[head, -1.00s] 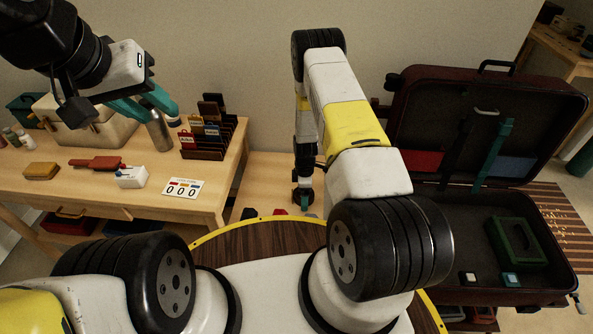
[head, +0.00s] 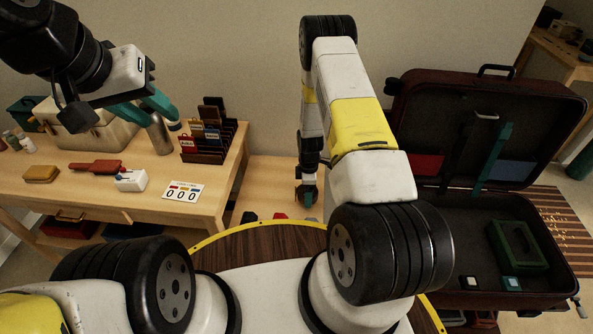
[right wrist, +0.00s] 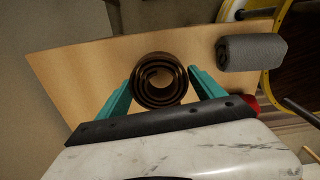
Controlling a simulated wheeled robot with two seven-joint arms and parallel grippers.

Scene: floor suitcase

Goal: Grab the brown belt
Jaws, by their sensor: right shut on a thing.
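The brown belt (right wrist: 158,80) is a dark coiled roll, seen end-on in the right wrist view. It sits between the two teal fingers of my right gripper (right wrist: 158,88), which is shut on it. Pale wood lies behind the coil. In the head view my right gripper (head: 307,194) is small and partly hidden at the low wooden surface, and I cannot make out the belt there. My left gripper (head: 150,112) is open and empty, raised over the table at the left, with its teal fingers apart.
A grey roll (right wrist: 250,52) lies near the belt. An open suitcase (head: 560,277) at the right holds a green box (head: 517,247). The left table (head: 90,192) carries a card rack (head: 203,155), a counter card (head: 183,190) and a red brush-like object (head: 95,167).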

